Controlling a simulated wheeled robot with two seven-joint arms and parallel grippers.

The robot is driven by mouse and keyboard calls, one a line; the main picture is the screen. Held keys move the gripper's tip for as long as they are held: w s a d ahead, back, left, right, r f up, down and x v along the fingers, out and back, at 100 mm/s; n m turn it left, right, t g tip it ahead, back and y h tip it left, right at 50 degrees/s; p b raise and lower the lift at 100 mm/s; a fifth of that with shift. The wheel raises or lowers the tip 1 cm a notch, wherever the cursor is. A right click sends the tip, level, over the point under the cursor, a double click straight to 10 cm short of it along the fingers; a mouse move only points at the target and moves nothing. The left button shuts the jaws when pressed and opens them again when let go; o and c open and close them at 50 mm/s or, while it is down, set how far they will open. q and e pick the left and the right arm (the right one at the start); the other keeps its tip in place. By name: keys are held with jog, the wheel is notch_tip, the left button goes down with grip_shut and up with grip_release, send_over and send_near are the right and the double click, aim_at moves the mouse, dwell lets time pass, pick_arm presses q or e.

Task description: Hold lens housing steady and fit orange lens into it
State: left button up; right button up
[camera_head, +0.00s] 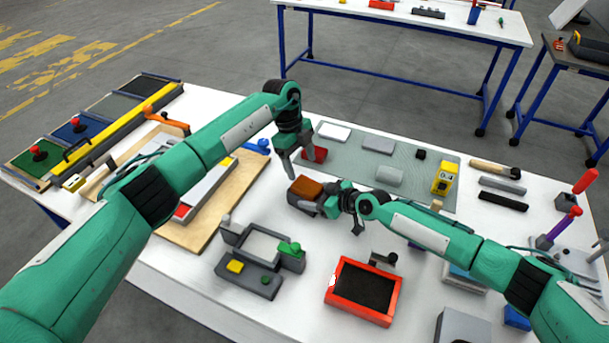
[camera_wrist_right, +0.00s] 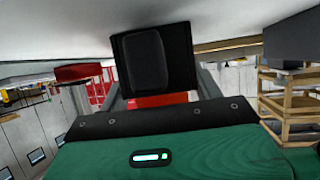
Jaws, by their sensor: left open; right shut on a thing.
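A dark grey block, seemingly the lens housing (camera_head: 303,205), is at the middle of the table with an orange-brown piece, likely the orange lens (camera_head: 306,188), at its top. I cannot tell whether that piece is seated. My right gripper (camera_head: 324,203) is shut on the housing from its right side. In the right wrist view a black block (camera_wrist_right: 153,60) fills the space between the fingers, with a red-orange strip (camera_wrist_right: 158,100) beside it. My left gripper (camera_head: 297,165) is open and empty, pointing down just behind the housing.
A red block (camera_head: 316,154) lies close to the left gripper. A grey-green mat (camera_head: 395,160) holds white and grey blocks and a yellow device (camera_head: 445,178). A grey fixture (camera_head: 262,250) and a red-rimmed tray (camera_head: 364,291) stand in front. White table is clear between them.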

jog(key=shift+s+f, duration=0.1)
jog(key=shift+f, duration=0.1)
pick_arm(q)
jog(key=v, duration=0.5)
jog(key=shift+r, duration=0.3)
pick_arm(e)
jog(key=o, duration=1.2)
jog(key=shift+o, duration=0.2)
jog(key=shift+r, duration=0.1)
jog(key=shift+d, duration=0.1)
